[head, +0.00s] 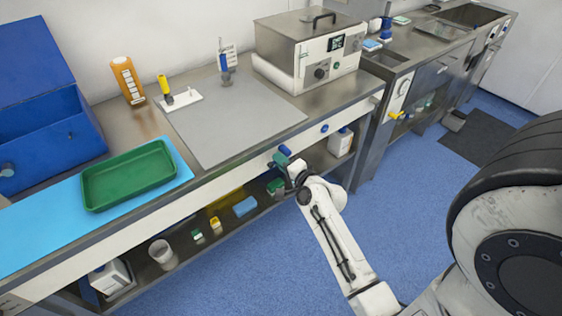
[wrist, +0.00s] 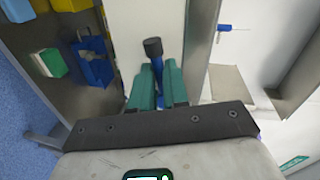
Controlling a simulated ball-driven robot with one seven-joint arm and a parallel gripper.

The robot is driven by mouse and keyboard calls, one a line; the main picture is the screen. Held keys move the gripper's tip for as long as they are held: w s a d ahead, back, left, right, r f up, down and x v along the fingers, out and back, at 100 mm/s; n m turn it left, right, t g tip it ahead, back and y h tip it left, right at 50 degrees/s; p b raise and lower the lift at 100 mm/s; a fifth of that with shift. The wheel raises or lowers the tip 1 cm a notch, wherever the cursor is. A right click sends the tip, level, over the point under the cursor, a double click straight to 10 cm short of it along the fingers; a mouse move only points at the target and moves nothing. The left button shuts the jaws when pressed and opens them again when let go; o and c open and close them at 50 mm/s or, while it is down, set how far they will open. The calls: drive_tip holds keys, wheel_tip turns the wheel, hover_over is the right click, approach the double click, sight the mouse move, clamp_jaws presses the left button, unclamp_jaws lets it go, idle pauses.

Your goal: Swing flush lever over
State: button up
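A blue lever with a dark round knob (wrist: 153,46) stands out from the white front panel of the steel table in the wrist view. My gripper (wrist: 158,82) has one teal finger on each side of the lever's shaft, close against it, and looks shut on it. The knob sticks out beyond the fingertips. In the head view my gripper (head: 284,158) is at the table's front edge, right of the middle, and mostly hides the lever there.
A blue knob (head: 325,128) is on the front panel to the right. The lower shelf holds a blue box (head: 245,207) and several small items. A green tray (head: 130,176) and a steel bath unit (head: 310,45) stand on top. A yellow-handled valve (head: 397,115) is on the farther cabinet.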

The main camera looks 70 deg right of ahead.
drive_tip(key=o, duration=0.4)
drive_tip(key=shift+s, duration=0.15)
drive_tip(key=b+v, duration=0.1)
drive_tip(key=v, duration=0.9)
drive_tip(key=shift+s+a, duration=0.2)
drive_tip(key=shift+a, duration=0.05)
drive_tip(key=w+a+f+n+g+y, duration=0.2)
drive_tip(key=w+a+f+n+y, duration=0.15)
drive_tip(key=a+n, duration=0.4)
drive_tip(key=w+a+f+n+g+y, duration=0.2)
drive_tip(key=a+n+y, duration=0.35)
drive_tip(key=a, duration=0.35)
drive_tip(key=s+a+n+g, duration=0.2)
drive_tip(key=s+n, duration=0.1)
drive_tip(key=s+a+n+g, duration=0.5)
drive_tip(key=s+n+g, duration=0.1)
drive_tip(key=shift+s+a+f+h, duration=0.15)
drive_tip(key=shift+a+f+h, duration=0.15)
drive_tip(key=shift+a+f, duration=0.1)
